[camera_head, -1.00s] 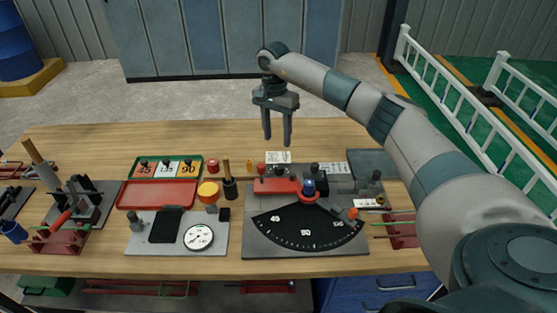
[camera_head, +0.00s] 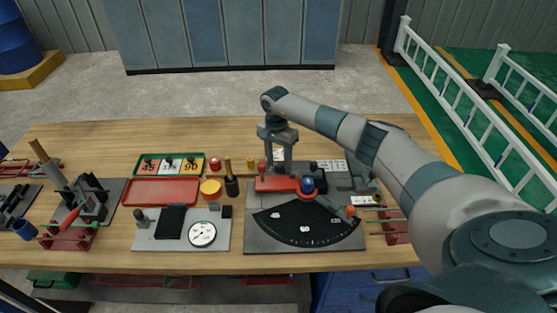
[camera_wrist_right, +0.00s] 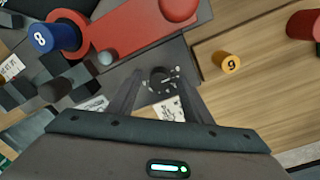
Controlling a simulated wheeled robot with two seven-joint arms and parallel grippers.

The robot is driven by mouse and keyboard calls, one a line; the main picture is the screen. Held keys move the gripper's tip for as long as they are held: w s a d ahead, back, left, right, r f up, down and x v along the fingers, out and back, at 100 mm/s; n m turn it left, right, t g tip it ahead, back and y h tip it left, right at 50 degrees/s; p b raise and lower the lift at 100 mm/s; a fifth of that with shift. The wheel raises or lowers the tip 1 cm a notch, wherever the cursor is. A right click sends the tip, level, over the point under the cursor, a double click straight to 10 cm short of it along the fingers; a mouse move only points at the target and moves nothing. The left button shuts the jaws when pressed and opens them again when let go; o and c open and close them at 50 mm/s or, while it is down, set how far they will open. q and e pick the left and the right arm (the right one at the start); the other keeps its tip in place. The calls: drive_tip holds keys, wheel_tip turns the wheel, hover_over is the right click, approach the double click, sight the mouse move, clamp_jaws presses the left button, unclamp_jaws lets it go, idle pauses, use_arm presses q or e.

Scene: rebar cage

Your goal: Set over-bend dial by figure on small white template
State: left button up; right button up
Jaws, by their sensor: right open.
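The bending plate (camera_head: 256,238) stands right of centre on the bench, with a red arm (camera_head: 278,184), a blue-topped pin (camera_head: 307,185) and a black angle scale (camera_head: 285,222). My right gripper (camera_head: 283,168) points down at its back edge. In the right wrist view, a small dark dial (camera_wrist_right: 158,80) ringed with white marks lies between the open fingers (camera_wrist_right: 160,92), which hold nothing. I cannot tell whether they touch it. A small white card (camera_wrist_right: 168,110) shows partly below the dial; its figure is unreadable. My left gripper is not in view.
Near the gripper are a yellow numbered cylinder (camera_wrist_right: 226,62), a red cylinder (camera_wrist_right: 303,25) and the blue pin marked 8 (camera_wrist_right: 48,37). A red tray (camera_head: 160,191), a green-edged tray (camera_head: 139,166) and a round gauge (camera_head: 202,234) stand left. The back of the bench is clear.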

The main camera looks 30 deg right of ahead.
drive_tip(key=c, duration=1.1)
drive_tip(key=shift+o, duration=0.2)
